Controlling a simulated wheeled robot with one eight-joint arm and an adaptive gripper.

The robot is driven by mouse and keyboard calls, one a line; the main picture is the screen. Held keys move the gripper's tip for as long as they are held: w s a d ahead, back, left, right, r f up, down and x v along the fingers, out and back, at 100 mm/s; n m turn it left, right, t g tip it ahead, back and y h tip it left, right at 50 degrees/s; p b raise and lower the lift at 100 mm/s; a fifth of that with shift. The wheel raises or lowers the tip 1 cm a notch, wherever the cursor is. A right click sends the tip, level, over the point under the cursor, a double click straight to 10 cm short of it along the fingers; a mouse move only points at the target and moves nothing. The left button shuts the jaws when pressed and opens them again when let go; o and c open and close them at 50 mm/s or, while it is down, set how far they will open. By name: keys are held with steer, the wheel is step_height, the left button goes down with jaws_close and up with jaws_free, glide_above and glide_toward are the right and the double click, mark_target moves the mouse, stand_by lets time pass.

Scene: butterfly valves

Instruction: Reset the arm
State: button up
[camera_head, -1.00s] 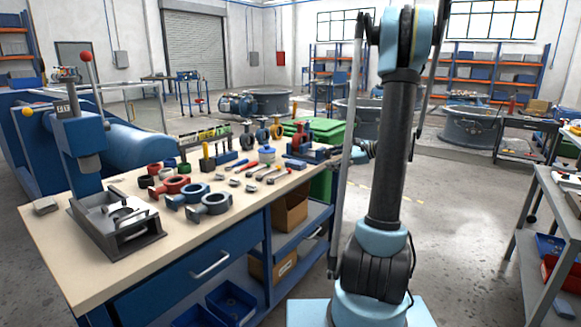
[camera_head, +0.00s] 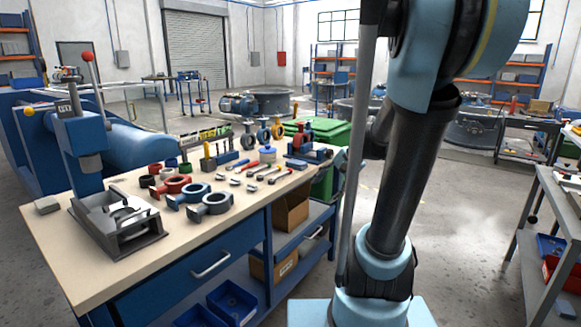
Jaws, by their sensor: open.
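My arm rises from its pale blue base at the right of the head view, with its large blue elbow joint at the top right. My gripper is not visible; a dark arm link shows partly behind the column. On the workbench (camera_head: 75,262) lie a red valve body (camera_head: 172,187), a blue one (camera_head: 188,196) and a grey one (camera_head: 210,206). Further back stand a grey valve (camera_head: 249,141), a blue valve (camera_head: 263,136) and an orange valve (camera_head: 277,130). Nothing is seen held.
A press (camera_head: 82,150) stands at the bench's left end. Hand tools (camera_head: 268,171) lie towards the back right. A green bin (camera_head: 325,134) is behind the bench. A grey side table (camera_head: 560,215) stands at the far right. The floor (camera_head: 460,200) right of my arm is open.

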steer(key=s+d+f+n+h, duration=0.3)
steer(key=s+f+n, duration=0.1)
steer(key=s, duration=0.5)
steer(key=s+d+f+n+h, duration=0.2)
steer(key=s+d+f+n, duration=0.1)
steer(key=s, duration=0.6)
steer(key=shift+d+f+n+g+h, duration=0.2)
steer(key=shift+f+n+g+h, duration=0.25)
steer(key=shift+n, duration=0.25)
steer(key=shift+c, duration=0.2)
steer(key=w+a+r+n+t+y, duration=0.1)
steer(key=w+r+y, duration=0.2)
steer(key=w, duration=0.6)
steer(key=w+a+r+n+t+y, duration=0.1)
steer(key=w+r+n+y, duration=0.15)
steer(key=w, duration=0.65)
steer(key=w+a+r+y, duration=0.2)
steer(key=w+r+y, duration=0.15)
steer(key=w, duration=0.65)
steer(key=n+t+y, duration=0.5)
steer(key=t+y, duration=0.1)
steer(key=t, duration=0.1)
glide_toward(332, 155)
steer(key=shift+m+g, duration=0.25)
steer(key=x, duration=1)
steer(key=shift+w+r, duration=0.15)
steer(key=shift+r, duration=0.1)
